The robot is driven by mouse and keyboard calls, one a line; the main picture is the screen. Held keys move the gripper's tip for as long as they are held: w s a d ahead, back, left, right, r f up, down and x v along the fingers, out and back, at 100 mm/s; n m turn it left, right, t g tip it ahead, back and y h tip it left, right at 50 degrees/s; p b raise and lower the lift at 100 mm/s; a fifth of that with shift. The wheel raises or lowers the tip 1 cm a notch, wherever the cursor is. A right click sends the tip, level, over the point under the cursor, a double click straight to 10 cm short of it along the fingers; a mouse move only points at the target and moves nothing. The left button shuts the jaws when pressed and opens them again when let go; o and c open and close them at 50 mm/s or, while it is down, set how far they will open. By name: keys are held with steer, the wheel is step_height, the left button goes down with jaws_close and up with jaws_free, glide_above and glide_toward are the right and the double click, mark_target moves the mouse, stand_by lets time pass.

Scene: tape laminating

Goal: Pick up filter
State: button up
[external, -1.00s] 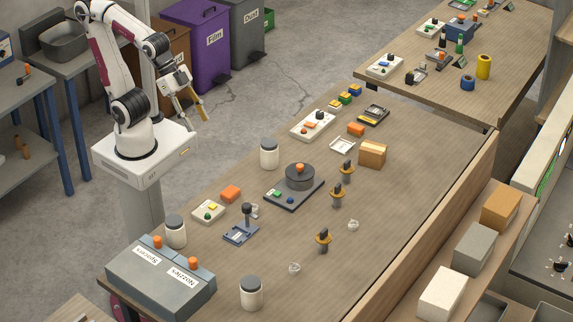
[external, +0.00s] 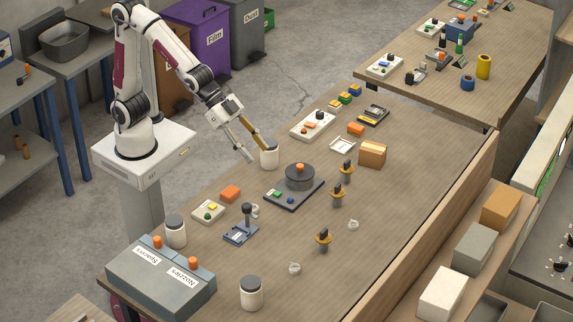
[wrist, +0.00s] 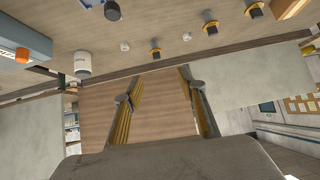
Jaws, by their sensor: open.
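Small whitish pieces lie on the table at the front (external: 294,268) and centre right (external: 353,225). Two also show in the wrist view (wrist: 125,47), (wrist: 187,37). Another sits by the blue-based press (external: 240,233).
A station with a dark round top (external: 299,177) stands right of my gripper. A grey box labelled Spares and Nozzles (external: 165,285) is at the front left. The table's front right (external: 350,270) is mostly clear.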

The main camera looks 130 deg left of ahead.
steer(key=t, duration=0.2)
glide_toward(324, 230)
steer(key=f, duration=0.1)
steer(key=w+t, duration=0.1)
steer(key=f+h, duration=0.1)
steer(key=shift+w+a+f+m+t, duration=0.25)
steer(key=shift+f+m+t, duration=0.05)
steer(key=shift+t, duration=0.1)
steer(key=shift+w, duration=0.1)
steer(key=shift+x, duration=1.2)
steer(key=shift+f, duration=0.15)
steer(key=shift+x, duration=2.55)
jaws_close()
